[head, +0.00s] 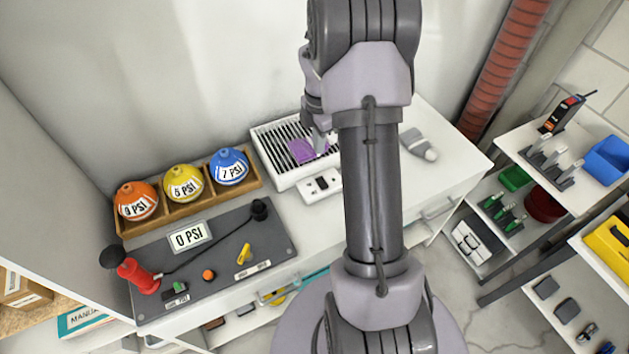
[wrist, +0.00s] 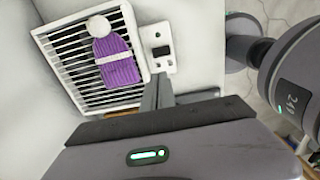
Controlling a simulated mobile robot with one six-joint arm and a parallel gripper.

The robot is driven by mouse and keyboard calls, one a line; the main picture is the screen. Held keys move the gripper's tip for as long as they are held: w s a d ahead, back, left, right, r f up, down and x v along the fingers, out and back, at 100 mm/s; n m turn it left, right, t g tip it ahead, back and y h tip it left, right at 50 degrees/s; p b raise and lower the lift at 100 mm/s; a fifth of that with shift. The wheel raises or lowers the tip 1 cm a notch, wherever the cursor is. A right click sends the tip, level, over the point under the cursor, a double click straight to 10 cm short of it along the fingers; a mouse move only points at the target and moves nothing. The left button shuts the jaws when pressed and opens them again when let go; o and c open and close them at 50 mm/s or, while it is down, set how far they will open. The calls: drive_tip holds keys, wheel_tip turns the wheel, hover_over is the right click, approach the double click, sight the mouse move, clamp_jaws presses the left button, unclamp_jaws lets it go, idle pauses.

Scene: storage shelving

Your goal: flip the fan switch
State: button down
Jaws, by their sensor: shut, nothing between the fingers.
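The fan is a white slatted unit (head: 270,135) on the white counter, lying by the wall, and its slats also show in the wrist view (wrist: 66,58). A purple knit hat with a pale band (head: 302,151) lies on the slats; it shows clearly in the wrist view (wrist: 118,70). A small white switch panel (head: 322,187) sits beside the fan. My gripper (head: 321,152) is shut and empty above the fan and panel. Its fingers (wrist: 160,80) point toward the panel.
Left on the counter stand a wooden tray (head: 190,205) with orange, yellow and blue balls and a dark pressure board (head: 215,260). A grey object (head: 418,144) lies right of my arm. Shelves with tools (head: 550,180) stand at the right.

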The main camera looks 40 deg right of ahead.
drive_tip(key=d, duration=0.2)
drive_tip(key=b, duration=0.6)
approach(319, 179)
wheel_tip(319, 179, down, 7)
drive_tip(key=shift+d+r, duration=0.1)
drive_tip(key=shift+d, duration=0.1)
